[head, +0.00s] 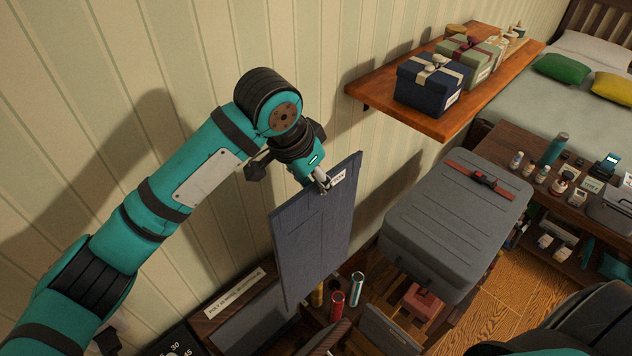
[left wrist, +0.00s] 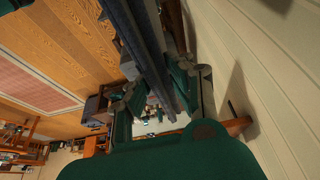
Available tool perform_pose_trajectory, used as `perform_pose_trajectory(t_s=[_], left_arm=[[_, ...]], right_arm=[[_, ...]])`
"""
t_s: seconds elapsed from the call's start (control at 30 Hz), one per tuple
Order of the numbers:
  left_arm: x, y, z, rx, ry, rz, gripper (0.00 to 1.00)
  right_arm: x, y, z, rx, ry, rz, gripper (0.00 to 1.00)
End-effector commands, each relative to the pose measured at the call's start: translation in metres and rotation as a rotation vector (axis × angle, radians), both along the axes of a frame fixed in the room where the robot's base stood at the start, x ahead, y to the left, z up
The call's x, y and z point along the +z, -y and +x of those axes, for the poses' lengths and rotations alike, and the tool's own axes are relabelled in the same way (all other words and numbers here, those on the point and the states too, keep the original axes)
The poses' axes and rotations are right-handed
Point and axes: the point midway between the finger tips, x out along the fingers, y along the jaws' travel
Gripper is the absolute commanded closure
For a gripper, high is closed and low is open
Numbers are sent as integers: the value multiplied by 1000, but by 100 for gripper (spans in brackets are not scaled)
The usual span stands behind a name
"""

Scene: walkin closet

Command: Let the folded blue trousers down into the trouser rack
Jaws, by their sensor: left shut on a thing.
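The folded blue trousers (head: 312,235) hang upright as a flat dark-blue panel, with a white tag at the top edge. My left gripper (head: 323,182) is shut on their top edge. In the left wrist view the trousers (left wrist: 140,45) run as a dark band between the fingers of the left gripper (left wrist: 160,92). A dark wooden rack with a lettered label (head: 235,293) stands below, at the bottom of the head view, and looks like the trouser rack. The trousers' lower end overlaps it in the picture; I cannot tell whether they touch. My right gripper is not in view.
A grey suitcase (head: 455,225) with a red strap stands right of the trousers. Red and teal cylinders (head: 336,305) stand near the rack. A wooden shelf (head: 440,125) with gift boxes juts from the wall at upper right. The striped wall (head: 130,60) is close behind my arm.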

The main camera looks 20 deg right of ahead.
Motion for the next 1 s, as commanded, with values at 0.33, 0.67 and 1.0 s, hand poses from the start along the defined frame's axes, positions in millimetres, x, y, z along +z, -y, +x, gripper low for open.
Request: perform_pose_trajectory(t_s=[0.33,0.67,1.0], left_arm=[[42,1,1,0,4,-4,100],[81,1,0,-1,5,-3,100],[121,1,0,0,4,-4,100]], right_arm=[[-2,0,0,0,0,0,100],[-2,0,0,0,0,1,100],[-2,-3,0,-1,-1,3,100]])
